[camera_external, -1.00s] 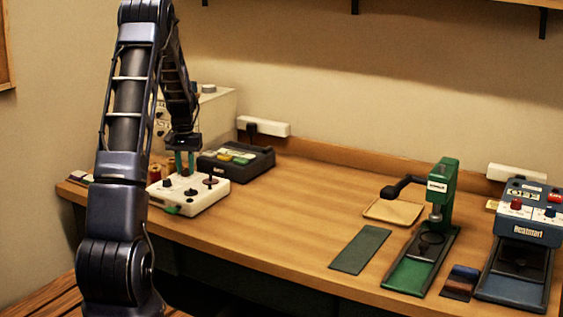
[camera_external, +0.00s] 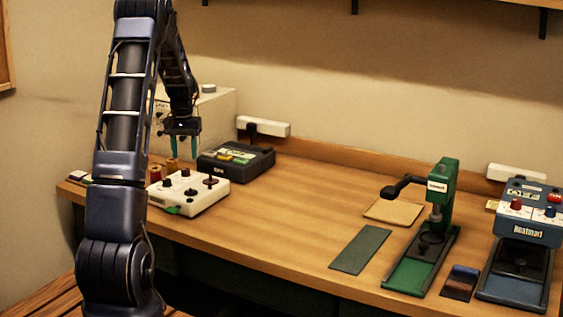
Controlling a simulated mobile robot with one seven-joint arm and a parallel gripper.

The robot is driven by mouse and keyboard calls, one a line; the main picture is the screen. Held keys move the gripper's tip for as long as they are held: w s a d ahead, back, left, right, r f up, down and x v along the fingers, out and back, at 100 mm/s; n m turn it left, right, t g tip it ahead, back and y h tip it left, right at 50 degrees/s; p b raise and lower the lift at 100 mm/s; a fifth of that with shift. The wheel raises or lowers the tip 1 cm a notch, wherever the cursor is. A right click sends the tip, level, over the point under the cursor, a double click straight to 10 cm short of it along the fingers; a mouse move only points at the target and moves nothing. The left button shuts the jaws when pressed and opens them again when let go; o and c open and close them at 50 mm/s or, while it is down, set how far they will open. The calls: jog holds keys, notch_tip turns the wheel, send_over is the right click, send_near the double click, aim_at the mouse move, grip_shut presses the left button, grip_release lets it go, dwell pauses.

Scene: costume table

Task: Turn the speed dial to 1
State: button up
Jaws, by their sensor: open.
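A white control box (camera_external: 206,200) with several dark knobs and a green part at its front stands on the left of the table. Which knob is the speed dial, and its setting, are too small to tell. My gripper (camera_external: 181,153) is above and behind the box. Its teal fingers point down, spread apart and empty, with a gap between their tips and the knobs.
A black device (camera_external: 236,162) with coloured keys stands right behind the box, and thread spools (camera_external: 172,165) stand behind it. A large pale machine (camera_external: 215,115) is at the back. A green press (camera_external: 441,190) and a blue-and-white machine (camera_external: 528,215) stand at right.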

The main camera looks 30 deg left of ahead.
aim_at(182, 169)
jog(key=shift+r, duration=2.8)
jog(key=shift+d+r, duration=0.1)
jog(key=s+d+r+m+t, duration=0.1)
jog(key=s+d+r, duration=0.65)
jog(key=d, duration=0.25)
jog(key=s+d+r+m+t, duration=0.1)
jog(key=s+d+r, duration=0.65)
jog(key=d, duration=0.25)
jog(key=s+d+m+t, duration=0.1)
jog(key=s+d, duration=0.6)
jog(key=s, duration=0.5)
jog(key=s+d+m+t, duration=0.1)
jog(key=s+d, duration=0.6)
jog(key=s, duration=0.5)
jog(key=shift+s+d+f+m+t, duration=0.15)
jog(key=shift+s+d+m+t, duration=0.05)
jog(key=shift+s+m+t, duration=0.1)
jog(key=shift+c, duration=0.5)
